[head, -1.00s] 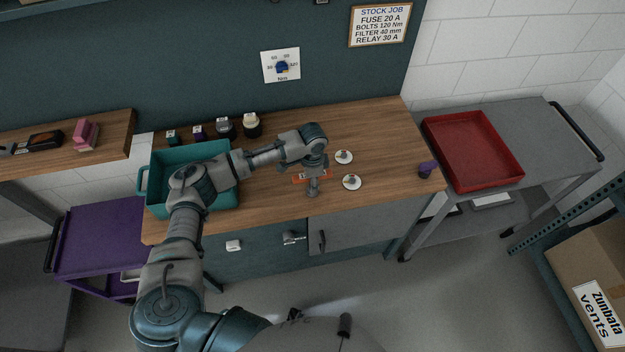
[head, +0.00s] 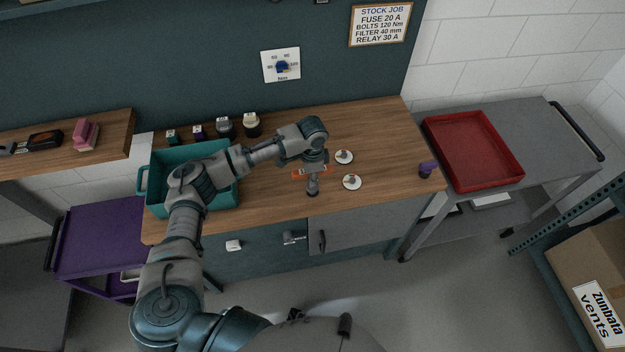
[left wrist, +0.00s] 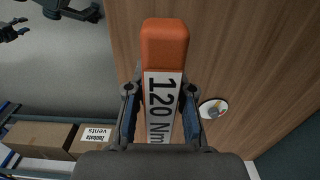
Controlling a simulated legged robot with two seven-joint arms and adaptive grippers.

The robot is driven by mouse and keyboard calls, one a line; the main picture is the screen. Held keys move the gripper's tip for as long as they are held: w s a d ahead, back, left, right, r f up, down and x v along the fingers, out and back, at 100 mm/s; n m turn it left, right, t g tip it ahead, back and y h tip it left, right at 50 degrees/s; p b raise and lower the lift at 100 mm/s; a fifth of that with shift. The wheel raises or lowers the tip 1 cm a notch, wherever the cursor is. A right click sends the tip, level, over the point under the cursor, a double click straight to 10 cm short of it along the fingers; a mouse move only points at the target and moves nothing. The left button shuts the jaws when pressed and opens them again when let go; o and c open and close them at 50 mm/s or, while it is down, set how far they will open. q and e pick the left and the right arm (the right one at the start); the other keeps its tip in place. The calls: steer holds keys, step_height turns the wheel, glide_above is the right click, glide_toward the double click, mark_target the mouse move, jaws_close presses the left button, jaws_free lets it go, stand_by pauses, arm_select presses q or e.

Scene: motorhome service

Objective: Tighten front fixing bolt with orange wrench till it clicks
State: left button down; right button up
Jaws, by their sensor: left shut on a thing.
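My left gripper (head: 313,171) is shut on the orange wrench (head: 300,173) above the wooden worktop. In the left wrist view the wrench (left wrist: 164,45) lies between both fingers, with a white label reading 120 Nm. Two bolts on round white plates are on the worktop right of the gripper, a nearer one (head: 352,182) and a farther one (head: 344,157). One such plate (left wrist: 213,108) also shows right of the fingers in the left wrist view. I cannot tell whether the wrench's working end touches a bolt.
A teal bin (head: 225,195) stands on the worktop (head: 385,135) at left, near several small parts along the back. A purple item (head: 427,169) is near the right edge. A red tray (head: 470,150) lies on the grey side table. A torque dial (head: 281,66) is on the wall.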

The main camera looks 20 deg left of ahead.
arm_select(q)
steer(key=shift+r, duration=0.8)
steer(key=s+d, duration=0.2)
steer(key=s, duration=0.5)
steer(key=s+d+r, duration=0.1)
steer(key=s+d, duration=0.2)
steer(key=s, duration=0.5)
steer(key=shift+d+r, duration=0.2)
steer(key=shift+d, duration=0.15)
